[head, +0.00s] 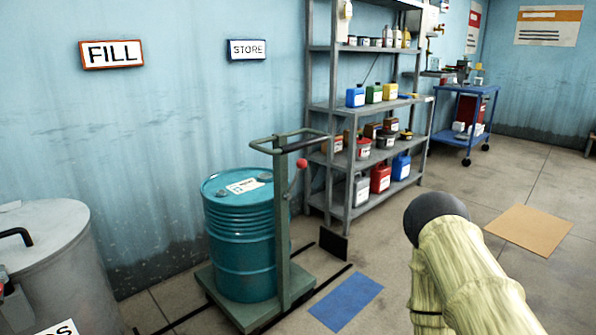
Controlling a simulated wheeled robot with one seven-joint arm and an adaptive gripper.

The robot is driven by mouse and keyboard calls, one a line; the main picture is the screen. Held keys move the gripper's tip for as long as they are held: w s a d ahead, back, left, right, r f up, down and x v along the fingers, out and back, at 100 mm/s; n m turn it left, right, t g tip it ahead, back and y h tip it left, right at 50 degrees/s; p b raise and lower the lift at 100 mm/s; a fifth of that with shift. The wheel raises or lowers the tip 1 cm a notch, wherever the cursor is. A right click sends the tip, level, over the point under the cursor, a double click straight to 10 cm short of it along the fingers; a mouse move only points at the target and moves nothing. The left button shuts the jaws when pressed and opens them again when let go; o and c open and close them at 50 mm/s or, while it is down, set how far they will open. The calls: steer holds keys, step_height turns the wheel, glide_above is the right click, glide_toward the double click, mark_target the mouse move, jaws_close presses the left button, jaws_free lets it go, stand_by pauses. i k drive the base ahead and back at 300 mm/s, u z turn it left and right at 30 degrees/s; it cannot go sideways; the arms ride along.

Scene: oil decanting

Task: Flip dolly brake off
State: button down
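The dolly is a grey-green low platform (250,318) with an upright post (282,230) and a looped handle (290,140) at the top. A red knob (302,163) sticks out to the right of the post, just below the handle; it may be the brake lever, but its on or off position cannot be told. A teal drum (240,240) with a paper label on its lid stands upright on the platform, partly behind the post. My arm, in a cream sleeve with a dark rounded end, shows at the lower right, apart from the dolly. My gripper is not visible.
A grey shelf rack (348,190) with cans and jugs stands behind the dolly. A blue cart (465,120) is farther back. A grey tank (45,260) stands at the left. A blue mat (346,301) and tan mat (528,230) lie on otherwise mostly clear floor.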

mark_target(302, 164)
steer(key=u, duration=0.05)
steer(key=k, duration=0.5)
steer(key=z, duration=0.9)
steer(key=i, duration=0.9)
steer(key=u, duration=1.65)
